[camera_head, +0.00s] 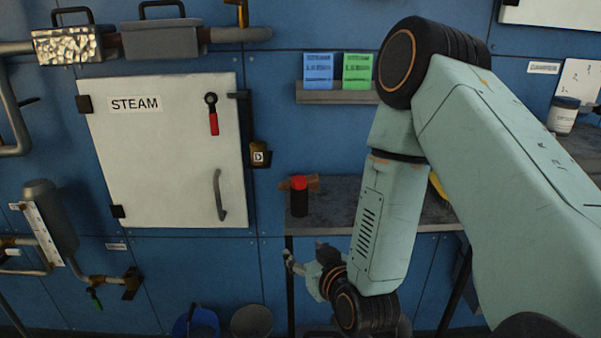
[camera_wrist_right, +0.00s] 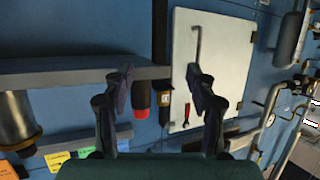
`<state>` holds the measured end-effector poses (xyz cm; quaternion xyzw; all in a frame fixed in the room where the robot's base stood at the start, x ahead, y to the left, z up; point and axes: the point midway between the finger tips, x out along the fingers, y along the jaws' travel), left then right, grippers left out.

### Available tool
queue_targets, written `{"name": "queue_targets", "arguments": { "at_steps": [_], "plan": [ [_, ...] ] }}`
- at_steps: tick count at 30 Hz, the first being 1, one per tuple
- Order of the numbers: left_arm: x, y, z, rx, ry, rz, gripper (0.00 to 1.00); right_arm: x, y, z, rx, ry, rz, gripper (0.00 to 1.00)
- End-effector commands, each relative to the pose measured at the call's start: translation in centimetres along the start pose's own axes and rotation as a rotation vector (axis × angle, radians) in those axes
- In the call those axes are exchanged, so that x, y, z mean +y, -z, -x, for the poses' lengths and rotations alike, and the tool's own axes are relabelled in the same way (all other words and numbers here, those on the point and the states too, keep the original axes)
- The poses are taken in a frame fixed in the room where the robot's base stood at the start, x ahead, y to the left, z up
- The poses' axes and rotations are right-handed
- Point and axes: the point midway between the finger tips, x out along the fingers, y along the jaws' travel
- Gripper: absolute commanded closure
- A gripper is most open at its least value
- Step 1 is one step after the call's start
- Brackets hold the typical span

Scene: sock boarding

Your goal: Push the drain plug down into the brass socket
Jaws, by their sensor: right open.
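A dark cylinder with a red top (camera_head: 299,197) stands upright on the shelf edge; I cannot tell if it is the drain plug. A brass-coloured block marked D (camera_head: 259,154) is on the wall beside the steam door; I cannot tell which part is the brass socket. My right gripper (camera_head: 301,264) is low in front of the shelf, below the red-topped cylinder. In the right wrist view its two fingers (camera_wrist_right: 163,90) are spread and empty, with the red top (camera_wrist_right: 141,112) seen beyond them. My left gripper is out of view.
The grey shelf (camera_head: 335,191) runs right from the red-topped cylinder. The white steam door (camera_head: 165,160) has a grey handle and a red-handled lever. A blue bucket (camera_head: 196,322) and a grey bucket (camera_head: 251,321) stand below. Pipes and valves line the left wall.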

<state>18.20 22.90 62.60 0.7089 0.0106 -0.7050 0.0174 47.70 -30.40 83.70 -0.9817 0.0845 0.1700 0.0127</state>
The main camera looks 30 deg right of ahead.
Motion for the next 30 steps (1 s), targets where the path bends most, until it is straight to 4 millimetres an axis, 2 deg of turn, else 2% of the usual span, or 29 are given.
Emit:
{"name": "queue_targets", "arguments": {
  "at_steps": [1,3,7,11,20,24,30],
  "plan": [
    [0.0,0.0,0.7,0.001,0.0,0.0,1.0,0.9,3.8,-0.2,0.095,-0.028,-0.01,0.43],
    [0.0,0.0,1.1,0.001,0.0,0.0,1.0,1.9,7.4,-0.2,0.201,-0.061,-0.017,0.43],
    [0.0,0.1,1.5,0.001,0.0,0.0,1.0,3.1,11.4,0.0,0.32,-0.104,-0.022,0.43],
    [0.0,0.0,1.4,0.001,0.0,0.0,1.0,3.5,12.6,-0.5,0.355,-0.117,-0.023,0.43],
    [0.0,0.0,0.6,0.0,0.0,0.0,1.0,3.5,13.2,-3.5,0.354,-0.115,-0.021,0.43],
    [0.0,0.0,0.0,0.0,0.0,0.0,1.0,3.2,13.7,-5.5,0.353,-0.115,-0.021,0.43],
    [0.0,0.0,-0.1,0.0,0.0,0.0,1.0,3.6,14.3,-6.9,0.349,-0.115,-0.024,0.43]
  ]
}}
